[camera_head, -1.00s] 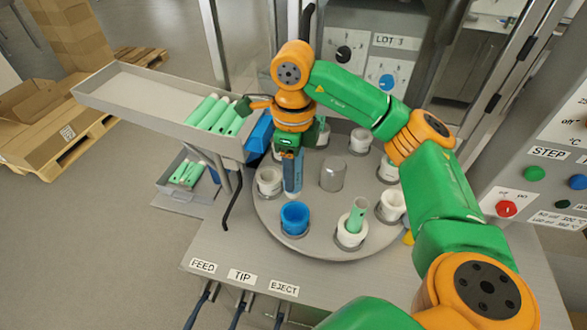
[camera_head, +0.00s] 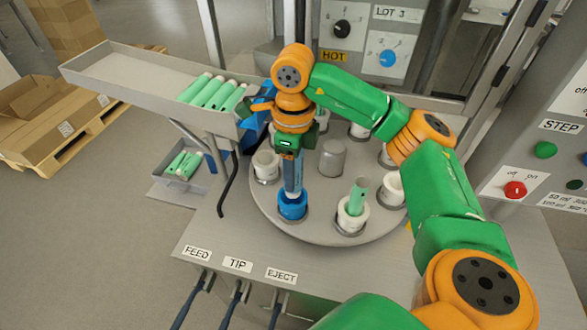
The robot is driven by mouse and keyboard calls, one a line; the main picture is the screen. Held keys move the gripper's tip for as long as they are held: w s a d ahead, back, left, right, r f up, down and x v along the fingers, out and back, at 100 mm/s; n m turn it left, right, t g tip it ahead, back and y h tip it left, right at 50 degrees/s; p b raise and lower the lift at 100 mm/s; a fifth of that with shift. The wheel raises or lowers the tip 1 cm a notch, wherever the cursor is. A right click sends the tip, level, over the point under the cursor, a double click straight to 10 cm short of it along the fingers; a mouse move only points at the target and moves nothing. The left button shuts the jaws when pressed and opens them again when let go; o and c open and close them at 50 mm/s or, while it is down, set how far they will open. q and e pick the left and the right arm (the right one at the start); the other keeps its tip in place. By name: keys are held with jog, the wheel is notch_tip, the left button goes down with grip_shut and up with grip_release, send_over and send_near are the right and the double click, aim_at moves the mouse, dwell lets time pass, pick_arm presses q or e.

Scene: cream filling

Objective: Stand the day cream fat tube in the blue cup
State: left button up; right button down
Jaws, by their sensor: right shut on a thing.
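My right gripper (camera_head: 290,156) reaches down over the round table, shut on the upper part of a blue tube (camera_head: 292,178). The tube hangs about upright. The blue cup (camera_head: 292,209) stands at the front of the round table, directly below the tube. The tube's lower end meets the cup's mouth in the picture; I cannot tell how far inside it is, or whether it touches the bottom. The gripper hides the tube's top. My left gripper is not in view.
White cups ring the round table (camera_head: 317,228); one white cup (camera_head: 353,214) holds a green tube (camera_head: 358,195). A grey knob (camera_head: 332,158) stands at the centre. Green tubes lie in the sloping tray (camera_head: 130,70) and the lower bin (camera_head: 190,180).

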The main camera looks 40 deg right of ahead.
jog(key=shift+w+f, duration=0.1)
jog(key=shift+f, duration=0.2)
jog(key=shift+f+b, duration=2.5)
jog(key=shift+f, duration=0.1)
jog(key=shift+s+a, duration=0.1)
jog(key=shift+s, duration=0.1)
jog(key=shift+c, duration=1.4)
grip_release()
notch_tip(320, 180, up, 7)
jog(key=shift+w+r+p, duration=0.1)
jog(key=shift+r+p, duration=0.1)
jog(key=shift+p, duration=0.65)
jog(key=shift+r, duration=0.1)
